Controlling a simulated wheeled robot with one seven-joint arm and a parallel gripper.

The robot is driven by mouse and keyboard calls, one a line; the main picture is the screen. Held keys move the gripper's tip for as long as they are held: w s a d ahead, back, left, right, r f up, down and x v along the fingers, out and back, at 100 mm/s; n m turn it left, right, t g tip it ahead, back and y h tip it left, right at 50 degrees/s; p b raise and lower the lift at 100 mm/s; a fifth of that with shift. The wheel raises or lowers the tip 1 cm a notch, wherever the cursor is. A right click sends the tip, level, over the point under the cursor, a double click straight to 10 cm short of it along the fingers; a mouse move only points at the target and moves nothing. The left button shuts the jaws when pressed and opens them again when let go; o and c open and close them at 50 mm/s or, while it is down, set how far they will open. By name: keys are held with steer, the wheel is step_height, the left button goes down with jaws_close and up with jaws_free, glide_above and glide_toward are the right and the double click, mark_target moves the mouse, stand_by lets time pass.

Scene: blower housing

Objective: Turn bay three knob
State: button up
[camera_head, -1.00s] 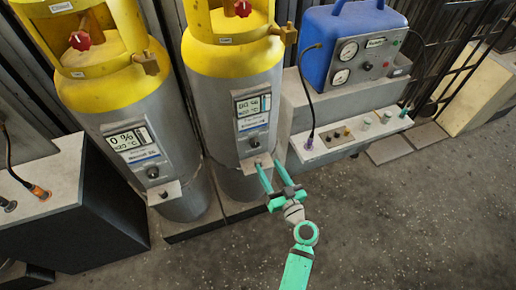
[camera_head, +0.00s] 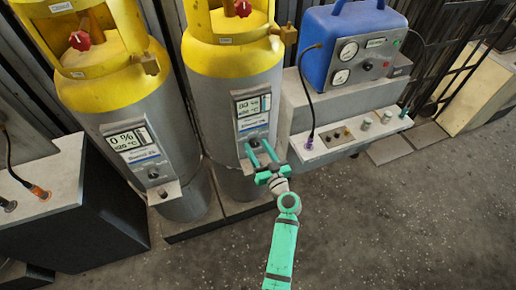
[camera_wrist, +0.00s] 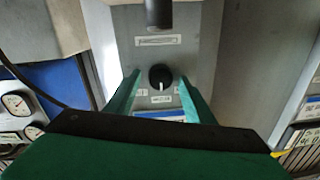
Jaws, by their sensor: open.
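A black round knob with a white pointer mark (camera_wrist: 160,76) sits on the grey panel of the right-hand yellow-topped cylinder (camera_head: 232,55). Its pointer points down in the wrist view, with small labels below and beside it. My gripper (camera_head: 258,144) is open at this panel, under its display (camera_head: 253,104). In the wrist view its two green fingers reach to either side of the knob, with a visible gap on each side. I cannot tell how deep the fingertips are relative to the knob. No bay number is readable.
The left cylinder (camera_head: 90,60) has its own panel reading 0 %, with a dark knob (camera_head: 153,173). Red valve knobs top both cylinders. A blue gauge unit (camera_head: 350,45) stands right, above a ledge (camera_head: 340,140) with small fittings. A dark cylindrical part (camera_wrist: 158,12) shows near the fingers.

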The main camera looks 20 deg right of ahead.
steer(key=c, duration=1.1)
steer(key=shift+o, duration=0.2)
steer(key=m, duration=0.6)
steer(key=shift+f, duration=0.1)
steer(key=m, duration=0.6)
steer(key=shift+f+t, duration=0.15)
steer(key=shift+t, duration=0.15)
steer(key=shift+m, duration=0.3)
steer(key=o, duration=1.1)
steer(key=shift+c, duration=0.2)
